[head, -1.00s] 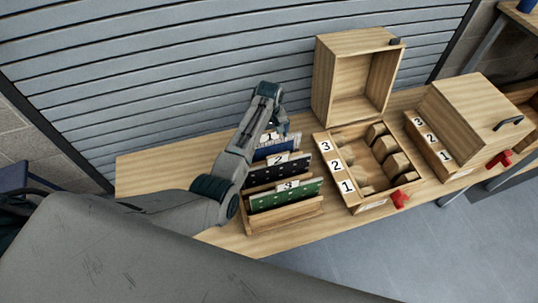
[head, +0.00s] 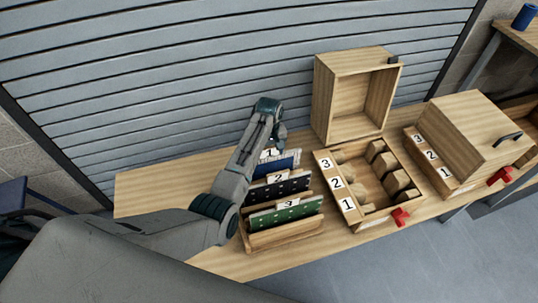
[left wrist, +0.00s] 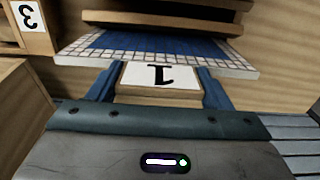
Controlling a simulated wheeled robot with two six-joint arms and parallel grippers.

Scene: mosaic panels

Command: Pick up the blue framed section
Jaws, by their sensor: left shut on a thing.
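The blue framed section (head: 287,161) is a blue panel with a pale mosaic edge. It is at the back of the wooden rack, by the label 1. My left gripper (head: 274,142) reaches down to it from above and is shut on it. In the left wrist view the panel (left wrist: 150,45) lies across the two blue fingers, with the label 1 (left wrist: 160,76) between them. The fingertips are hidden at the panel. I cannot tell whether the panel is clear of its slot. My right gripper is not in view.
A black panel (head: 290,187) and a green panel (head: 292,213) stand in the rack (head: 285,235) in front of the blue one. An open wooden box (head: 346,213) with numbered rows stands to the right, and a closed one (head: 480,130) further right. A shutter wall is close behind.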

